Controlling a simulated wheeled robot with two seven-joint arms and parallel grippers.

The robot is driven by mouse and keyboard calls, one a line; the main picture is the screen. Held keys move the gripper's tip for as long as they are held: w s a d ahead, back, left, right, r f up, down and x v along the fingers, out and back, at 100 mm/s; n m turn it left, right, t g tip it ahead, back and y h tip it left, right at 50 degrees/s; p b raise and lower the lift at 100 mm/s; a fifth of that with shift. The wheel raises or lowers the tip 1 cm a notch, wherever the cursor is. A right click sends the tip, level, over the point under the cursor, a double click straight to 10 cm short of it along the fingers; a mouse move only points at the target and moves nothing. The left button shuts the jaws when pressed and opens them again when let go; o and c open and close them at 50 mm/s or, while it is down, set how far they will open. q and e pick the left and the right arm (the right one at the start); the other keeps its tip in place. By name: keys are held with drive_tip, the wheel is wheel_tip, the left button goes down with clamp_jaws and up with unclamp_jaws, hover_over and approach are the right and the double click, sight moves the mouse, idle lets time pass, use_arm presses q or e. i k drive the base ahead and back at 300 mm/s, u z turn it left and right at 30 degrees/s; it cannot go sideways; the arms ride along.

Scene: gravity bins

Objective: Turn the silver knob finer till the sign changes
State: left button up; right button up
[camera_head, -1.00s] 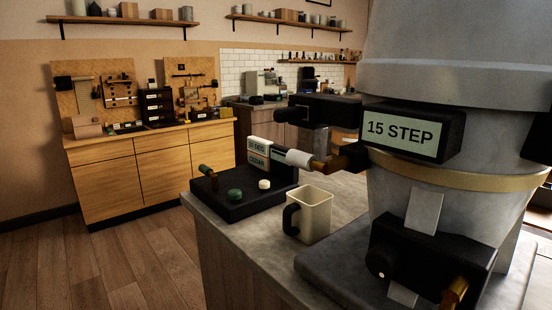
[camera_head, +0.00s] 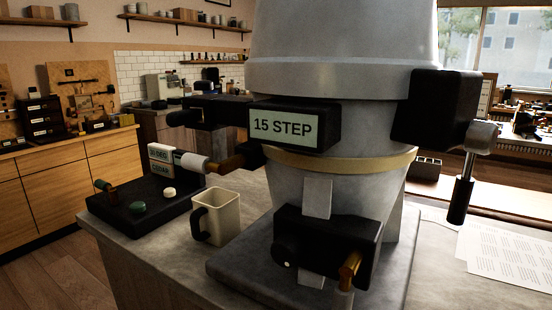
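The sign (camera_head: 282,125) on the large grey machine (camera_head: 340,60) reads "15 STEP". A pale, silver-white cylindrical knob (camera_head: 193,163) on a brass shaft sticks out left below the sign. A silver hub (camera_head: 481,137) with a dark-handled lever (camera_head: 461,195) hanging down is on the machine's right side. A dark knob (camera_head: 178,118) juts out left of the sign. I cannot tell for sure which silver part is the task's knob. Neither of my grippers is in view.
A black block (camera_head: 300,235) with a brass lever (camera_head: 350,268) is low on the machine. Papers (camera_head: 510,250) lie on the right.

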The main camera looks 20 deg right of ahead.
sight(478, 137)
drive_tip(key=z, duration=1.65)
